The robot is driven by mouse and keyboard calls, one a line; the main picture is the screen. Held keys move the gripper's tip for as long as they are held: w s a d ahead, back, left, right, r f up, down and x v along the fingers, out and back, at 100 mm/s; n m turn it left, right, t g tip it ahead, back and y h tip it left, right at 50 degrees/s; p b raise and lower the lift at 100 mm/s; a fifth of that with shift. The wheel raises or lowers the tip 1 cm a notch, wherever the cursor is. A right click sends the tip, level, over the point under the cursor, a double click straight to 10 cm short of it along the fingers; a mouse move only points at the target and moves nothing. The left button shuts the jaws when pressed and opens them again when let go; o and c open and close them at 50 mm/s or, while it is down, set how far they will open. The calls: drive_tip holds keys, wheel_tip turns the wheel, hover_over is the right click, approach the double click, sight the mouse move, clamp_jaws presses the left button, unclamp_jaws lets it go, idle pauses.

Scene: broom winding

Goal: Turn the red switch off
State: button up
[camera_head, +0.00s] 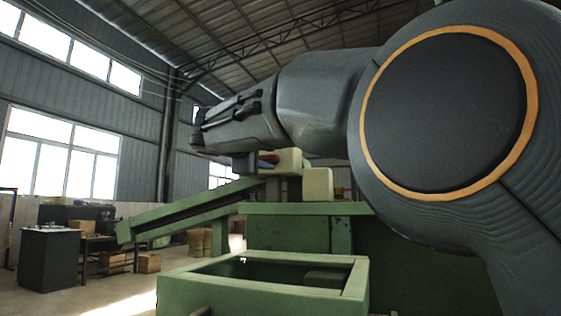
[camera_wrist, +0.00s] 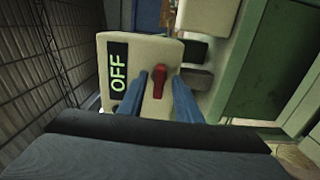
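My gripper (camera_wrist: 158,82) is open, with one blue finger to the left of the lever and one to the right. A small gap shows between the lever and each finger; depth and contact are hard to tell. In the head view my arm reaches over the cream box (camera_head: 290,161), where a bit of red and blue shows at its left side.
A green machine frame (camera_head: 290,232) holds the box, with a sloping green chute (camera_head: 185,210) to the left and an open green bin (camera_head: 262,268) in front. A second cream block (camera_head: 318,184) stands near the box. A dark cabinet (camera_head: 48,262) is far left.

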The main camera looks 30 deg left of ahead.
drive_tip(key=s, duration=0.5)
drive_tip(key=shift+d+b, duration=0.25)
drive_tip(key=shift+b, duration=0.05)
